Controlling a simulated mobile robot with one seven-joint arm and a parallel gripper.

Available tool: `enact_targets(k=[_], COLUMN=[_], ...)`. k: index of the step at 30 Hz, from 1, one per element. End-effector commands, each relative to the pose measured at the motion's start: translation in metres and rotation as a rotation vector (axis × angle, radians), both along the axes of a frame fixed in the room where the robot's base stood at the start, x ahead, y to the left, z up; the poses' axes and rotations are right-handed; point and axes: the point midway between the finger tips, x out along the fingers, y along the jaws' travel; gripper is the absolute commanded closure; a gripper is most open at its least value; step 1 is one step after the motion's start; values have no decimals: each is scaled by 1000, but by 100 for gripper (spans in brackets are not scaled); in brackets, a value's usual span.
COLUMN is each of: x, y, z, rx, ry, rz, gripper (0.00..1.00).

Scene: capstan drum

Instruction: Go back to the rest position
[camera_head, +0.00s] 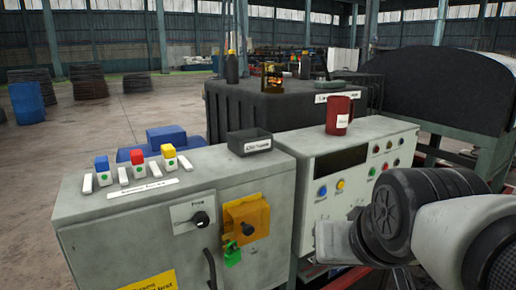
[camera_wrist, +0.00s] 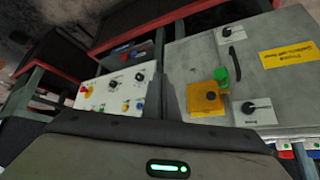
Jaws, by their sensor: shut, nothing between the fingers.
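My gripper (camera_head: 335,243) is in the lower right of the head view, in front of the white control panel, partly hidden by my own arm. It is shut with nothing held.
On the cabinet top are blue, red and yellow blocks (camera_head: 137,157) and a small black tray (camera_head: 250,142). A red mug (camera_head: 339,115) stands on the white control panel (camera_head: 318,170). A black crate (camera_head: 285,105) and a large dark drum (camera_head: 430,85) are behind. Open floor lies at left.

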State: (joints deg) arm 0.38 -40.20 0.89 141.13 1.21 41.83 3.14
Motion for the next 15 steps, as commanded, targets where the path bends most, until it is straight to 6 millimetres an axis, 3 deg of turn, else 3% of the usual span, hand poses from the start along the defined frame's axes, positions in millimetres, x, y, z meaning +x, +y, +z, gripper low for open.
enact_targets(k=[3, 5, 11, 15], x=[-52, -49, -48, -48], y=[-6, -6, -6, -6], z=[-33, 7, 73, 131], rx=[-43, -43, -41, -41], ry=[166, 161, 160, 159], rz=[50, 50, 47, 46], gripper=[100, 100, 100, 100])
